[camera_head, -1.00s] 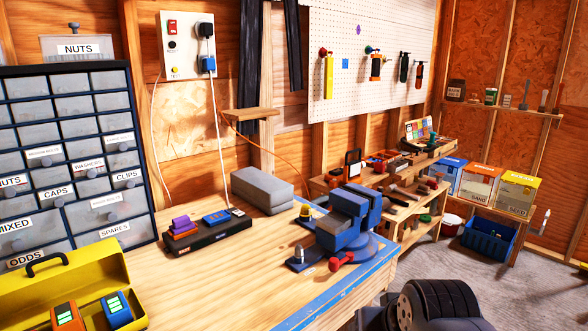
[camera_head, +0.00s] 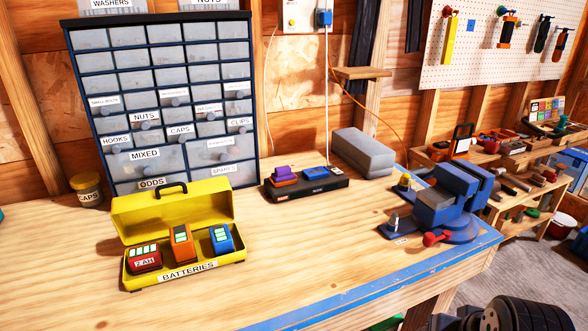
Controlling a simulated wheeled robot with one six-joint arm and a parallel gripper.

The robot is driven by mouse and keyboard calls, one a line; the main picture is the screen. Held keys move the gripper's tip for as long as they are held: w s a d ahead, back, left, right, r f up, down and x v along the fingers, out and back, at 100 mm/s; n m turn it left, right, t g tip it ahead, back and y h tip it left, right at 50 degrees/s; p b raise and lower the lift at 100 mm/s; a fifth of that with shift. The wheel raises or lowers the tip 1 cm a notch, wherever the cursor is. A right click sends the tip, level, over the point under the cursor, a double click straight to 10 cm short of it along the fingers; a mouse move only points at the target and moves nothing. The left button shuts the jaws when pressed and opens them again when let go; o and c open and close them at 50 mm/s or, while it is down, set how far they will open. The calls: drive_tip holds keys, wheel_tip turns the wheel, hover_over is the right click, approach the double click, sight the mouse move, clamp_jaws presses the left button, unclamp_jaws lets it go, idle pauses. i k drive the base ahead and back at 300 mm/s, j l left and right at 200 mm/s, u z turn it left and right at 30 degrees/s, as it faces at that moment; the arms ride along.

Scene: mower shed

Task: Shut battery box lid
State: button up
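The yellow battery box (camera_head: 188,270) stands on the wooden workbench, left of the middle in the head view. Its front carries a "BATTERIES" label. Its yellow lid (camera_head: 172,213) is open, raised at the back with a dark handle (camera_head: 171,188) on top. Inside sit a red battery (camera_head: 144,259), an orange battery (camera_head: 181,244) and a blue battery (camera_head: 221,238), which rise above the front wall. My gripper is not in view.
A drawer cabinet (camera_head: 165,100) stands behind the box, with a jar (camera_head: 87,190) to its left. A black charger (camera_head: 305,186), a grey block (camera_head: 363,152) and a blue vise (camera_head: 440,205) stand to the right. The bench front (camera_head: 200,305) is clear.

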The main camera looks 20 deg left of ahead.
sight(147, 216)
drive_tip(key=u, duration=1.8)
